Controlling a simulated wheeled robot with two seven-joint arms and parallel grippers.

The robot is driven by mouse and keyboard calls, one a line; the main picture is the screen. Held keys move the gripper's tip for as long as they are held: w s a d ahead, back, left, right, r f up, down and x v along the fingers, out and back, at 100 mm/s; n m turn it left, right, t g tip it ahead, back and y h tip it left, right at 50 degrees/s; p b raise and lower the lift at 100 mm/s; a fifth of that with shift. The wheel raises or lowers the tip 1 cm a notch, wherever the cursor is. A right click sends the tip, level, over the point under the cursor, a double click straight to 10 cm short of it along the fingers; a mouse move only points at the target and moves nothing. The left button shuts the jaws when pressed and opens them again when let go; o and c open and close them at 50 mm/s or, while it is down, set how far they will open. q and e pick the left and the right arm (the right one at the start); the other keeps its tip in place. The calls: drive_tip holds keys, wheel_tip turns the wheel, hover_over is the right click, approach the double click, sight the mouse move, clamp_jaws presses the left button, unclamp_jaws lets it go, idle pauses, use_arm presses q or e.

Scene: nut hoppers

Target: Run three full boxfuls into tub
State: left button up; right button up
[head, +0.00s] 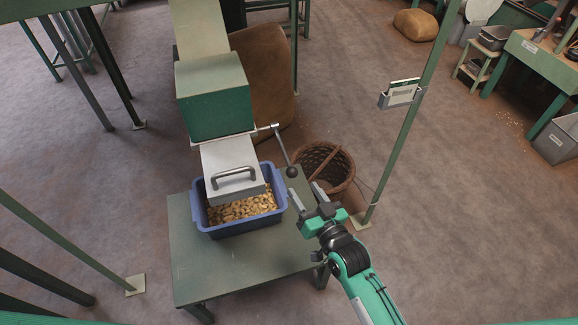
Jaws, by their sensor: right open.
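A blue tub (276,210) stands on a green table (193,270) and holds a layer of light brown nuts (240,208). Above it is a green hopper box (213,98) with a pale chute on top. A light grey box with a handle (233,178) sits under the hopper and covers the back of the tub. A metal lever (281,148) with a dark ball knob (292,172) sticks out on the hopper's right side, hanging downward. My right gripper (307,197) is open and empty, just below the knob and right of the tub. My left gripper is not in view.
A wicker basket (325,168) stands on the floor behind my right gripper. A green post (402,135) with a card holder (401,94) rises to the right. A brown sack (262,75) leans behind the hopper. The table's front is bare.

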sight(293, 174)
drive_tip(key=x, duration=0.9)
drive_tip(key=shift+w+a+p, duration=0.15)
drive_tip(key=shift+w+p, duration=0.15)
drive_tip(key=shift+r, duration=0.1)
clamp_jaws()
